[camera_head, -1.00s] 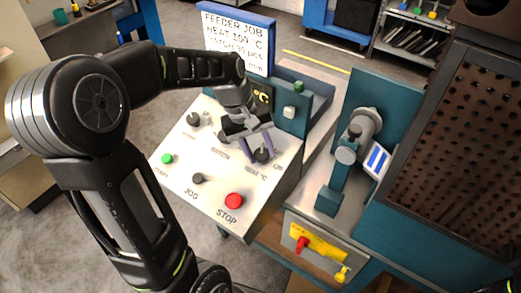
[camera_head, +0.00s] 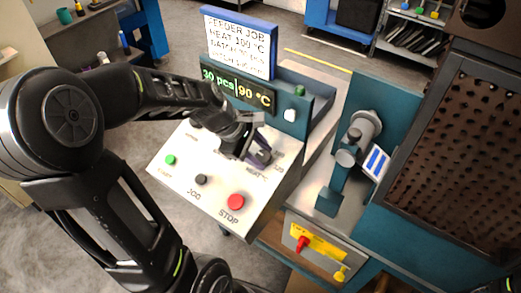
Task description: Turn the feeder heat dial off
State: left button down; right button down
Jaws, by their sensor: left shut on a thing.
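The feeder control panel (camera_head: 205,203) is a pale sloping face with dials and buttons. The heat dial (camera_head: 264,158) is a dark knob at the panel's right side, above the "HEAT °C" label, and is partly hidden by my fingers. My left gripper (camera_head: 257,152) is shut on the heat dial, with its wrist tilted over the panel. The display (camera_head: 238,87) behind the panel reads "30 pcs | 90 °C". The dial's pointer direction cannot be made out. My right gripper is not in view.
A green button (camera_head: 170,160), a black jog button (camera_head: 201,180) and a red stop button (camera_head: 236,202) sit on the panel's front. A job card (camera_head: 238,42) stands behind the display. A teal press (camera_head: 331,180) and a perforated guard (camera_head: 455,165) stand at right.

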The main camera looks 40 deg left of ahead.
pick_arm(q)
jog(key=shift+n+t+p, duration=0.4)
jog(key=shift+n+p, duration=0.05)
jog(key=shift+n, duration=0.65)
jog(key=c, duration=0.9)
grip_release()
jog(key=shift+r, duration=0.1)
jog(key=v, duration=0.7)
jog(key=shift+s+r, duration=0.25)
jog(key=shift+r, duration=0.05)
